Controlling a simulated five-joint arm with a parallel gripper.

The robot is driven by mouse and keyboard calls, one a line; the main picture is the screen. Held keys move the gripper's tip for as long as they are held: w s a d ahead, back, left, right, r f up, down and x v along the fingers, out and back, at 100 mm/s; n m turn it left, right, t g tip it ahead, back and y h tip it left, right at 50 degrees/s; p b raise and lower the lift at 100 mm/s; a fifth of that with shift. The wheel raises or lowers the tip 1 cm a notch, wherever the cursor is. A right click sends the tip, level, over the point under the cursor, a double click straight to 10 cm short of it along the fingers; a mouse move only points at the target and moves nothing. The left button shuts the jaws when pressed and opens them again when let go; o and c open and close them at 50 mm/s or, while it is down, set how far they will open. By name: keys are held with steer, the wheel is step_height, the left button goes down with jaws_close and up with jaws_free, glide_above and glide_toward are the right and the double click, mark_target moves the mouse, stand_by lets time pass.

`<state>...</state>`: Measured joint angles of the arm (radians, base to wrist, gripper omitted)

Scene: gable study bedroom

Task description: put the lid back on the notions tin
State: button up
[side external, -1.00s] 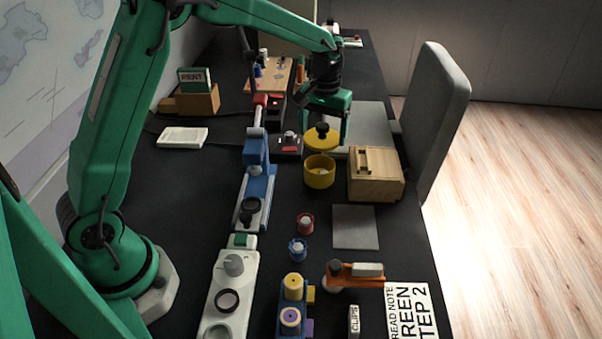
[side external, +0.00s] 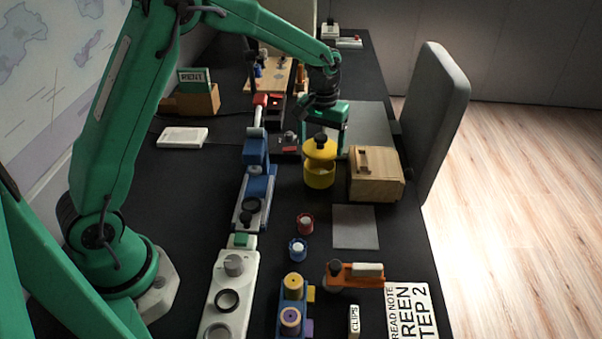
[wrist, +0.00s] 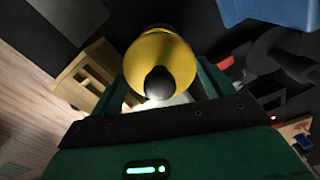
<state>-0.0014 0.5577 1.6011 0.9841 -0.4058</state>
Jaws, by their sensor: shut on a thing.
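The notions tin (side external: 319,180) is a round yellow tin standing on the dark desk, left of the wooden box. Its yellow lid (side external: 319,153) with a black knob (side external: 320,139) is directly over its mouth. A paler band shows between lid and tin, and I cannot tell whether their rims touch. My gripper (side external: 325,141) is shut on the lid from above. In the wrist view, the lid (wrist: 160,55) and its black knob (wrist: 159,83) are between my fingers, and the lid hides most of the tin.
A wooden box (side external: 376,178) stands close to the right of the tin. A blue device (side external: 257,185) stands to the left. A grey chair back (side external: 436,125) is at the right edge.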

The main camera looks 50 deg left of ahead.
steer(key=shift+f, duration=1.5)
steer(key=shift+f, duration=0.2)
stand_by(1.2)
steer(key=o, duration=0.9)
steer(key=shift+r, duration=0.2)
steer(key=shift+r, duration=3.3)
